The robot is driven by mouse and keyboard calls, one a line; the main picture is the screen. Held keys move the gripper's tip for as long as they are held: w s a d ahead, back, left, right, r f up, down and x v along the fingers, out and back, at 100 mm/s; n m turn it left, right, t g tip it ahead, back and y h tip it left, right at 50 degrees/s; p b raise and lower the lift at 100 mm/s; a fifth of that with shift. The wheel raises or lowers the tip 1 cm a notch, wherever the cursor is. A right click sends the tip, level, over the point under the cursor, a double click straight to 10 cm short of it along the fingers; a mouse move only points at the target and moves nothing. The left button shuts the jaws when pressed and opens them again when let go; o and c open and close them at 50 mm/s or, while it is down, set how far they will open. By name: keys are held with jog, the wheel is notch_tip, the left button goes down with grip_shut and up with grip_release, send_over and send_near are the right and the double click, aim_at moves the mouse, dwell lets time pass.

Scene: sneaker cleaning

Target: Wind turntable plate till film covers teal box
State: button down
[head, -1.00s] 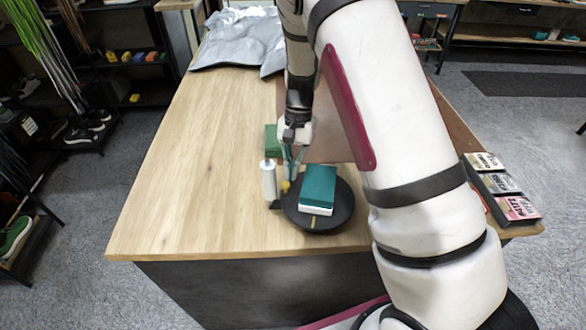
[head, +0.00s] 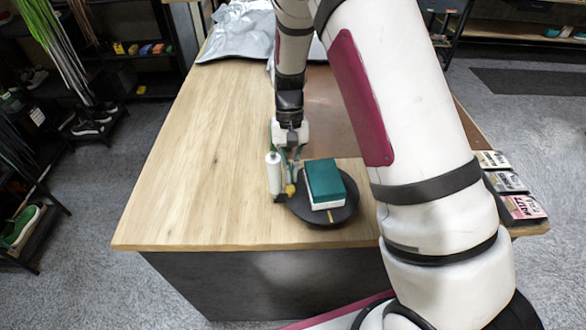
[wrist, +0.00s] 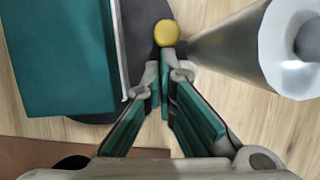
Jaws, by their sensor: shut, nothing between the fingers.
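The teal box (head: 325,180) with a white lower part sits on the black turntable plate (head: 345,213). Its teal top is bare where I see it, and I make out no film on it. A yellow knob (head: 290,189) stands at the plate's left edge. The white film roll (head: 274,172) stands upright just left of the plate. My gripper (head: 292,176) is shut and empty, pointing down beside the knob. In the wrist view its fingertips (wrist: 165,75) lie just short of the knob (wrist: 166,33), between the box (wrist: 60,50) and the roll (wrist: 235,45); contact is unclear.
The wooden table (head: 190,170) is clear on the left. Crumpled silver sheeting (head: 240,35) lies at its far end. Several small labelled cards (head: 508,182) lie in a dark holder at the right edge. My arm hides much of the table's right side.

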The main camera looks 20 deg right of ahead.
jog(key=shift+s+a+n, duration=0.15)
jog(key=shift+s+n, duration=0.1)
jog(key=shift+n, duration=0.25)
dwell(0.4)
jog(key=a+v, duration=0.1)
jog(key=v, duration=1.1)
jog(key=shift+m, duration=0.4)
jog(key=f, duration=0.3)
jog(key=f+b, duration=0.1)
jog(key=f, duration=0.3)
jog(key=d+f+b, duration=0.1)
jog(key=f, duration=0.2)
jog(key=shift+s+f, duration=0.1)
jog(key=shift+f, duration=0.2)
jog(key=shift+s+a+r+p, duration=0.15)
jog(key=shift+s+p, duration=0.4)
jog(key=shift+s, duration=0.65)
jog(key=shift+s+a+f, duration=0.15)
jog(key=shift+s+f, duration=0.1)
jog(key=shift+s, duration=0.2)
